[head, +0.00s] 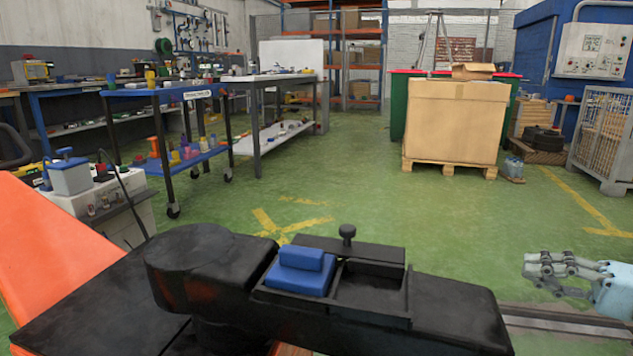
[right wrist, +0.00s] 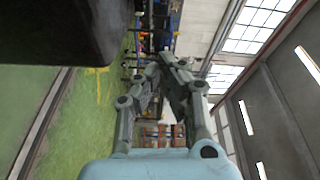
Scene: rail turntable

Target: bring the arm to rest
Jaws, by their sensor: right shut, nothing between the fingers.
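My right gripper (head: 545,268) is at the right edge in the head view, beside the right end of the black turntable arm (head: 450,305) and apart from it. In the right wrist view my right gripper (right wrist: 163,62) has its fingers closed together at the tips with nothing between them. The black turntable arm carries a tray (head: 372,313) with compartments. A blue block (head: 300,270) with a smaller step on top sits in the left compartment. The right compartment looks empty. My left gripper is not seen.
A rail (head: 565,322) runs at the lower right. An orange panel (head: 60,265) is at the left. A blue cart (head: 160,92), a workbench (head: 270,78) and a large cardboard box (head: 455,120) on a pallet stand farther back. The green floor (head: 380,215) between is clear.

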